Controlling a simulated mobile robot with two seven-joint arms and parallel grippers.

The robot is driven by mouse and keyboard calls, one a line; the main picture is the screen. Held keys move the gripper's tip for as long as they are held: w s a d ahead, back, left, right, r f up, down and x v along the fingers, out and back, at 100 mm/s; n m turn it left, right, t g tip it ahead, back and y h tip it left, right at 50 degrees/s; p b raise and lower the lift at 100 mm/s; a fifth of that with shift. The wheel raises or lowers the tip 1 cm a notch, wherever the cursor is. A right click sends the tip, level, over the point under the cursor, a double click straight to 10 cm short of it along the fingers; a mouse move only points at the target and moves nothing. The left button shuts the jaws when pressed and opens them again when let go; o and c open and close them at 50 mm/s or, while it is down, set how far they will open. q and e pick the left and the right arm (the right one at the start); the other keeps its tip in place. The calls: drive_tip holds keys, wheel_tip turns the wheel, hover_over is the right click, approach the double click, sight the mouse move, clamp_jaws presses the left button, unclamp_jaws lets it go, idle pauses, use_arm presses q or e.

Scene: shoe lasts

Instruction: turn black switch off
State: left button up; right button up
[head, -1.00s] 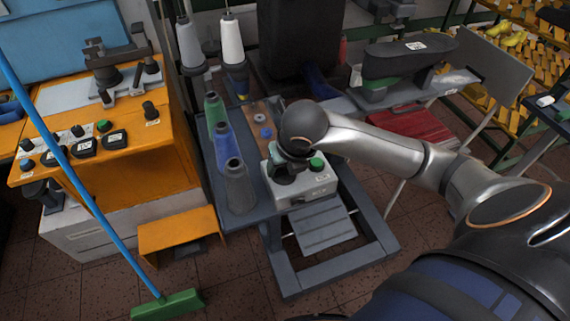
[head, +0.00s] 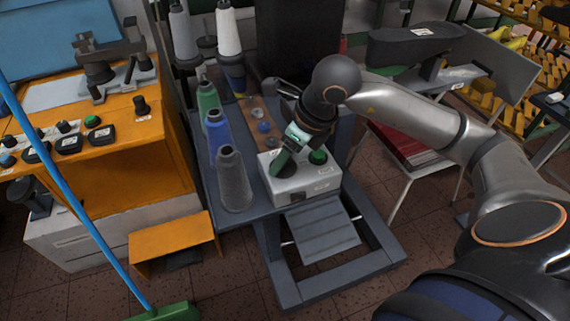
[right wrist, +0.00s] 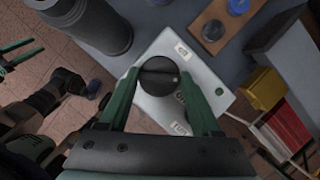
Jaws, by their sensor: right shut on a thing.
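A white control box (head: 303,184) stands on the grey workbench (head: 262,207). The black switch (right wrist: 158,76) is a round knob with a ridge across it, on the box's top face. My right gripper (head: 286,158) comes down onto the box from above. In the right wrist view its two green fingers (right wrist: 158,80) stand on either side of the knob and are shut on it. In the head view the fingers mostly hide the knob. A green button (head: 318,157) sits on the box to the right of the fingers.
Grey (head: 234,182), blue (head: 219,138) and green (head: 208,100) thread cones stand left of the box. An orange machine (head: 120,150) is further left, with a blue broom handle (head: 66,180) in front. A red stack (head: 400,150) on a stool is at right.

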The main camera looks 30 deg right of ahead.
drive_tip(key=shift+d+f+n+y+b, duration=0.1)
drive_tip(key=shift+n+y+b, duration=0.2)
drive_tip(key=shift+n+b, duration=0.45)
drive_tip(key=shift+w+n+g, duration=0.1)
drive_tip(key=shift+n+g, duration=0.2)
drive_tip(key=shift+n, duration=0.35)
drive_tip(key=shift+n+g+y+b, duration=0.3)
drive_tip(key=shift+n+y, duration=0.1)
drive_tip(key=shift+n, duration=0.5)
drive_tip(key=n+g, duration=0.1)
drive_tip(key=n, duration=0.2)
drive_tip(key=shift+w+d+y+b, duration=0.1)
drive_tip(key=shift+y+b, duration=0.2)
drive_tip(key=shift+y, duration=0.1)
use_arm(q)
drive_tip(key=shift+w+d+f+h, duration=0.2)
drive_tip(key=shift+w+d+f, duration=0.15)
drive_tip(key=shift+d, duration=0.25)
drive_tip(key=shift+w+d+f+h, duration=0.25)
drive_tip(key=shift+w+d, duration=0.2)
drive_tip(key=shift+d, duration=0.15)
use_arm(e)
drive_tip(key=shift+n+g, duration=0.4)
drive_tip(key=shift+n, duration=0.9)
use_arm(q)
drive_tip(key=shift+a, duration=0.1)
use_arm(e)
drive_tip(key=o, duration=1.4)
